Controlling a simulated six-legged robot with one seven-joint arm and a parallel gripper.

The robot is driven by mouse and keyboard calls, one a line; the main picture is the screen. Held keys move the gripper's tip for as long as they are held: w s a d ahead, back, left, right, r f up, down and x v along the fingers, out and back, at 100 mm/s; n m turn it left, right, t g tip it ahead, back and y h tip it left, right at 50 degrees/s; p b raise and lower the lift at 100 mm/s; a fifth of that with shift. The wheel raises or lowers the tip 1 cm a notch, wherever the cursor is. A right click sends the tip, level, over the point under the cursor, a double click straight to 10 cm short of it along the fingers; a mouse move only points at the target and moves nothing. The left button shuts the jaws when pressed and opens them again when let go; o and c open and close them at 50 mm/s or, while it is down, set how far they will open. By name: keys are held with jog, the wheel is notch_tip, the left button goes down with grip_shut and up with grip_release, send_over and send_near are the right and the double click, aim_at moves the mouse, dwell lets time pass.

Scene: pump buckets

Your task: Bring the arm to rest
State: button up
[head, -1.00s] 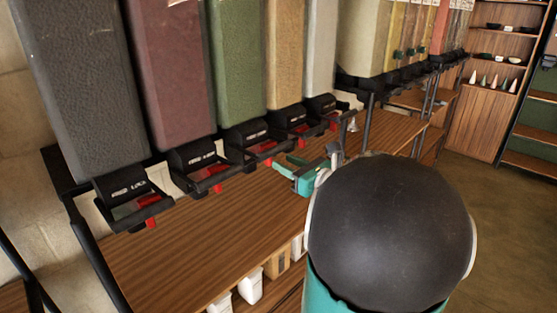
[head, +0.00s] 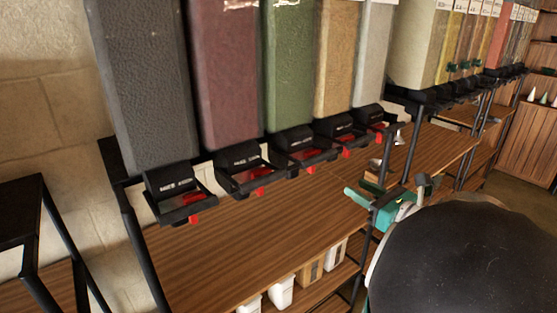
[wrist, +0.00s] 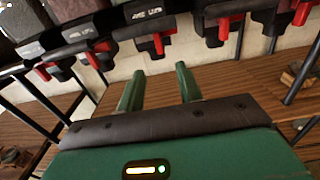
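My gripper (head: 362,193) shows at the right of centre in the head view, teal-green, over the front of the wooden counter (head: 250,225). In the wrist view its two green fingers (wrist: 160,88) stand apart with nothing between them, so it is open and empty. The fingers point toward the wall under the dispensers and touch nothing that I can see. My rounded dark arm part covers the lower right of the head view.
Tall dispensers, among them a grey one (head: 140,85) and a green one (head: 290,70), hang above the counter with black spouts and red levers (head: 260,191). White containers (head: 281,291) stand on the shelf below. Black posts (head: 411,140) rise nearby. Floor shows at far right.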

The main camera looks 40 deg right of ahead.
jog(key=w+a+f+n+g+y, duration=0.2)
jog(key=a+n+g+y, duration=0.15)
jog(key=a+n, duration=0.65)
jog(key=w+a+f+n+g+y, duration=0.25)
jog(key=a+n+g, duration=0.25)
jog(key=a, duration=0.8)
jog(key=s+a+f+n+g+h, duration=0.1)
jog(key=a+n, duration=0.4)
jog(key=n, duration=0.5)
jog(key=s+a+n+g+h, duration=0.3)
jog(key=s+a+n+h, duration=0.2)
jog(key=n, duration=0.5)
jog(key=shift+s+a+f+n, duration=0.35)
jog(key=shift+s+a+n, duration=0.1)
jog(key=shift+a, duration=0.2)
jog(key=shift+d, duration=0.15)
